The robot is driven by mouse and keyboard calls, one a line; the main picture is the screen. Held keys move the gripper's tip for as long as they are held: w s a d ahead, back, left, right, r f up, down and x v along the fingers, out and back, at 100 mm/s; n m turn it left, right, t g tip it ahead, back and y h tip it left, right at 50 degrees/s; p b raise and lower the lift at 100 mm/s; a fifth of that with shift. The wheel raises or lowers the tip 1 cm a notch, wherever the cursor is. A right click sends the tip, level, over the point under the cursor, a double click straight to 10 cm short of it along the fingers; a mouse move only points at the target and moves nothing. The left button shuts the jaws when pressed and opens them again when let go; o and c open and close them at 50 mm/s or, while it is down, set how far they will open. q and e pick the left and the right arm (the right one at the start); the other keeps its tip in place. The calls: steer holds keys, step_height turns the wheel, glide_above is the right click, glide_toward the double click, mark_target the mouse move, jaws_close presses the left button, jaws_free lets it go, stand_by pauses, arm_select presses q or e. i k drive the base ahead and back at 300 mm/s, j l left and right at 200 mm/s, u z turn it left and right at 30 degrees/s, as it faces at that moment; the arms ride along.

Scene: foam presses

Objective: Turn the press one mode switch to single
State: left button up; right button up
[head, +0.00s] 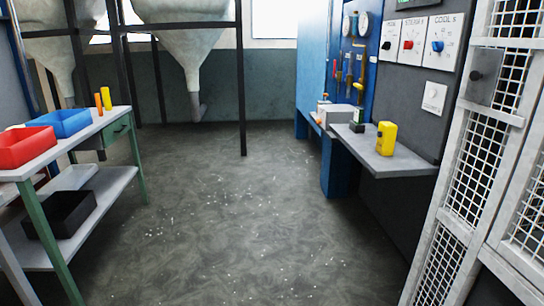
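On the dark wall panel (415,85) at the right are three white dial plates. The left one has a black knob (386,45) under a small label too blurred to read surely; it may be the mode switch. The middle one has a red knob (408,44) under a label like "STEAM s". The right one has a blue knob (437,46) under "COOL s". A smaller white plate with a pale knob (432,98) sits lower. I cannot read which setting any knob points to. Neither of my grippers is in view.
A grey shelf (400,165) with a yellow device (386,138) juts out below the panel. A white mesh gate (470,170) stands at the right. A workbench (95,125) with red (25,148) and blue bins (62,123) is at left. The floor between is open.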

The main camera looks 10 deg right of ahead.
mark_target(386, 45)
steer(key=i+z, duration=0.2)
steer(key=i, duration=0.35)
steer(key=i+j+z, duration=0.15)
steer(key=i, duration=0.4)
steer(key=i+j+z, duration=0.15)
steer(key=i+z, duration=0.25)
steer(key=i+j+z, duration=0.2)
steer(key=z, duration=0.15)
steer(key=i+j+z, duration=0.25)
steer(key=z, duration=0.15)
steer(key=i+j+z, duration=0.15)
steer(key=j+z, duration=0.2)
